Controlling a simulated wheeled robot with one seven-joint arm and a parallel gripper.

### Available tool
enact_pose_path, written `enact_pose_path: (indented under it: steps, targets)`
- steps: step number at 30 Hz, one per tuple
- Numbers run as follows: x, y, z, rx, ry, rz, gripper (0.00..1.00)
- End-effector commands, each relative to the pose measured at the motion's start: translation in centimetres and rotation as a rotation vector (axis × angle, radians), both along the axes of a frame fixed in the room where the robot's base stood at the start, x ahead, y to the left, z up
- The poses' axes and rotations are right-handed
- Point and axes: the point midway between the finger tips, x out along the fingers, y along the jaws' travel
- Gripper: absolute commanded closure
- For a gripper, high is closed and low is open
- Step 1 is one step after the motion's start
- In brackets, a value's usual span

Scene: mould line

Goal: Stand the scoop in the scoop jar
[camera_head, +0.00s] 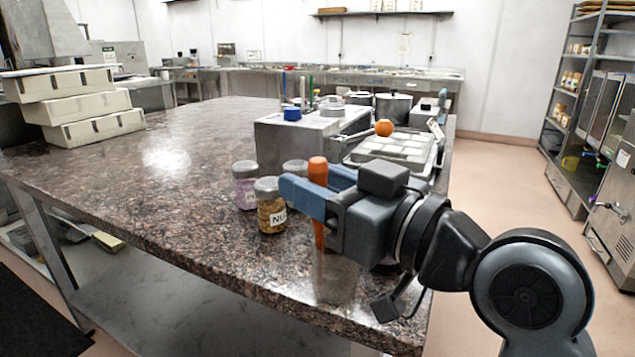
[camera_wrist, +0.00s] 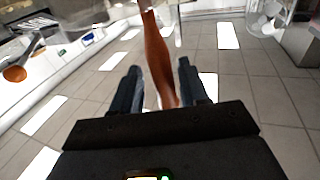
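The scoop's orange-brown handle (camera_head: 318,171) stands nearly upright in the head view, its lower part running down to a clear jar (camera_head: 335,277) near the table's front edge. The jar is partly behind my wrist, and I cannot make out the scoop's lower end. My gripper (camera_head: 312,187) has its blue fingers on either side of the handle, the near finger covering part of it. In the wrist view the handle (camera_wrist: 158,55) rises between the two spread fingers (camera_wrist: 158,82), with a gap visible on its left side. The gripper looks open around the handle.
Jars with labels, one purple (camera_head: 245,187) and one of nuts (camera_head: 270,207), stand just left of my gripper. Stacked pale boxes (camera_head: 95,133) sit far left; the left tabletop is clear.

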Motion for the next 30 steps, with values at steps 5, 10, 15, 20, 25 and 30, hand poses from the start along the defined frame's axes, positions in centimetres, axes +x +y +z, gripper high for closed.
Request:
enact_pose_path:
  steps: [5,10,15,20,25,30]
  targets:
    - [0.0,0.0,0.0,0.000,0.000,0.000,0.44]
    - [0.0,0.0,0.0,0.000,0.000,0.000,0.44]
    - [-0.8,-1.1,-0.1,0.001,0.001,-0.002,0.44]
    - [-2.4,-3.2,-0.2,0.001,-0.001,-0.003,0.44]
    - [-3.9,-5.1,-0.3,0.001,-0.001,-0.003,0.44]
    - [-4.7,-6.1,-0.4,0.000,0.000,-0.001,0.44]
